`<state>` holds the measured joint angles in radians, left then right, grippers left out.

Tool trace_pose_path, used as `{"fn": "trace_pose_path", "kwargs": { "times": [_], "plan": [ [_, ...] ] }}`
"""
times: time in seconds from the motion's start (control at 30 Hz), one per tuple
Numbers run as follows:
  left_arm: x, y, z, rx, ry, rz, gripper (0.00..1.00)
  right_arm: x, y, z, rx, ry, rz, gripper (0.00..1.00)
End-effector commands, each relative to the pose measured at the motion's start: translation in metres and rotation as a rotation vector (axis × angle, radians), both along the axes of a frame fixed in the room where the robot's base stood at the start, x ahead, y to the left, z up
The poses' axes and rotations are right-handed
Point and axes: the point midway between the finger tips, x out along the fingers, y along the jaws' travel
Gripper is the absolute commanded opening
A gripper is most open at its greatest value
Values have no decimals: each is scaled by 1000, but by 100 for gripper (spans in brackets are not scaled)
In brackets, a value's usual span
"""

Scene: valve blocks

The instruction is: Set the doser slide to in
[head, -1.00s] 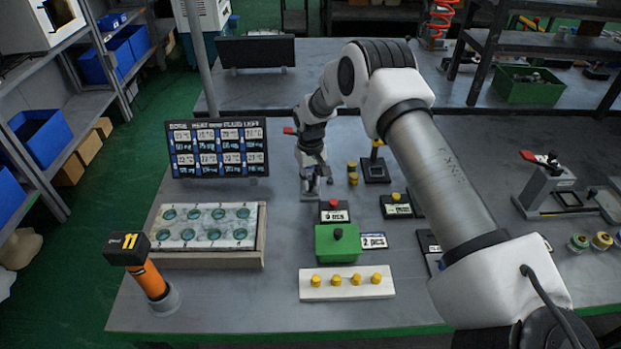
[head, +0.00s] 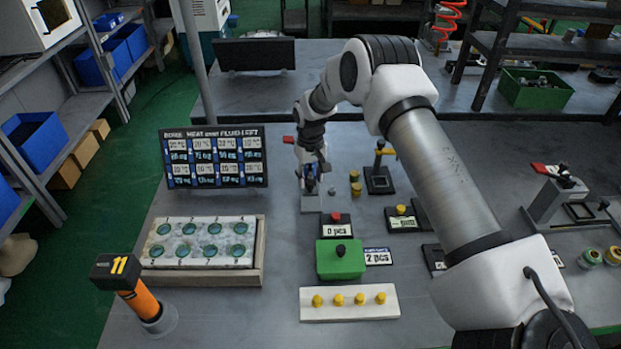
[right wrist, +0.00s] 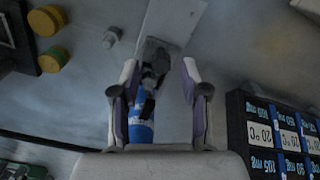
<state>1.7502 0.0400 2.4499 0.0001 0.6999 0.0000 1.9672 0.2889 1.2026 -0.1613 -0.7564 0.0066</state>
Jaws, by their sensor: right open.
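My right gripper (head: 312,180) is over a small grey fixture (head: 311,203) behind the red-button counter box. In the right wrist view its two purple-lined fingers (right wrist: 157,95) are apart. Between them are a blue cylinder (right wrist: 141,128) and a dark knob-like part (right wrist: 153,58), in front of a grey plate (right wrist: 172,18). I cannot tell whether a finger touches them. A red tab (head: 289,140) shows left of the gripper. I cannot tell for certain which part is the doser slide or how it is set; the gripper hides much of the fixture. My left gripper is not in view.
A green box with a black knob (head: 341,260) and a white strip with yellow knobs (head: 349,314) stand in front. Yellow-topped pieces (head: 355,189) and a black stand (head: 379,181) are close on the right. A display board (head: 214,182) and tray (head: 258,270) stand left.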

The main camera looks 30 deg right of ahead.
Motion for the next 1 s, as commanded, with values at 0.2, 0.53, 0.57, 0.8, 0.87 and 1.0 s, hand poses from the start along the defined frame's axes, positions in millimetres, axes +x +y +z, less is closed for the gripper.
{"fn": "trace_pose_path", "kwargs": {
  "times": [0.2,0.53,0.57,0.8,0.87,1.0],
  "plan": [
    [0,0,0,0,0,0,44,1,-1,51,0,-6,1,45],
    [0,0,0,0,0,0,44,1,-1,110,1,-3,-1,45],
    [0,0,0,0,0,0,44,0,-1,111,0,-2,-1,45],
    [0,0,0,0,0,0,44,0,-1,112,0,-2,-1,45],
    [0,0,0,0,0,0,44,1,-1,112,0,-2,-1,45],
    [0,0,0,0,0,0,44,1,-1,112,0,-2,-1,45]
  ]
}}
